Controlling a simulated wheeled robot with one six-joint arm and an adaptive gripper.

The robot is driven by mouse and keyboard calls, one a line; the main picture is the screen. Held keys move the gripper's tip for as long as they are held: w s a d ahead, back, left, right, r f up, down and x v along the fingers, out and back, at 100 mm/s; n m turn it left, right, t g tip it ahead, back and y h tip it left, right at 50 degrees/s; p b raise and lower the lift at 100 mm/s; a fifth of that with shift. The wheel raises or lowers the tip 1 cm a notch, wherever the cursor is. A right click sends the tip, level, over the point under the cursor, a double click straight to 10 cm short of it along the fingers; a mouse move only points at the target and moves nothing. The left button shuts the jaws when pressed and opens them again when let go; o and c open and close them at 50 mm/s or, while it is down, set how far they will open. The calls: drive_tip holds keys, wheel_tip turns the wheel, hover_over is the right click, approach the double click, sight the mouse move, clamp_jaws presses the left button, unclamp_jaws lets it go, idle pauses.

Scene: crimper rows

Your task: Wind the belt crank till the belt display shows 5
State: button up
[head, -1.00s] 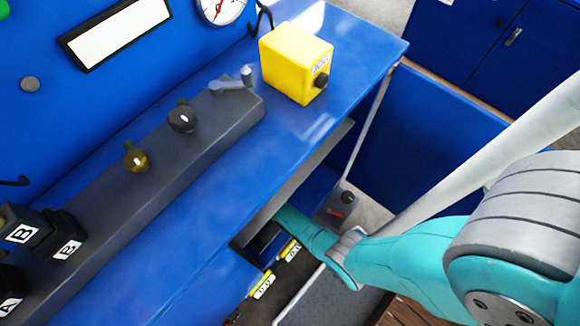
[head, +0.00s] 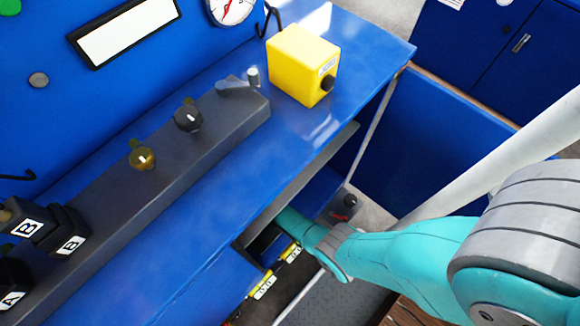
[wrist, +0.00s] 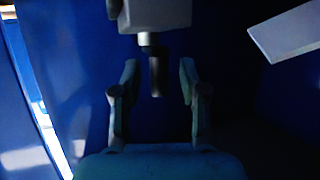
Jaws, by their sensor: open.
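In the wrist view, my gripper (wrist: 158,78) is open, with one finger on each side of a dark upright cylindrical handle (wrist: 158,75). The handle hangs on a short stem below a grey block (wrist: 155,14). There are visible gaps between it and both fingers, and nothing is gripped. In the head view, my gripper is hidden under the bench top. A small grey crank (head: 238,84) sits at the far end of the dark console. I cannot tell which part is the belt crank. No readable belt display shows; the white panel (head: 125,30) looks blank.
The blue bench (head: 215,200) carries the dark console (head: 110,205) with knobs and a yellow box (head: 300,62) with a black knob. A gauge (head: 232,8) is on the back panel. Yellow-labelled parts (head: 263,285) lie under the bench edge. A grey shelf edge (head: 300,180) is above my arm.

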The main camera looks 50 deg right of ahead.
drive_tip(key=shift+a, duration=0.1)
drive_tip(key=v, duration=1.2)
drive_tip(key=shift+r, duration=0.1)
drive_tip(key=shift+d, duration=0.25)
drive_tip(key=c, duration=0.5)
drive_tip(key=w+d+r+t, duration=0.1)
drive_tip(key=w+d+r+n+t+y, duration=0.1)
drive_tip(key=d, duration=0.1)
drive_tip(key=w+d+n+t, duration=0.1)
drive_tip(key=d, duration=0.1)
drive_tip(key=shift+w+d+r+t+y, duration=0.15)
drive_tip(key=shift+w+r+t+y, duration=0.15)
drive_tip(key=shift+r+t+y, duration=0.1)
clamp_jaws()
drive_tip(key=d+r+n+t+y, duration=0.3)
drive_tip(key=n, duration=0.1)
drive_tip(key=s+f+n+g+y, duration=0.3)
drive_tip(key=s+n+y, duration=0.35)
drive_tip(key=s, duration=0.75)
drive_tip(key=w+d+f, duration=0.1)
drive_tip(key=w+f, duration=0.5)
drive_tip(key=w, duration=0.5)
drive_tip(key=shift+f, duration=0.2)
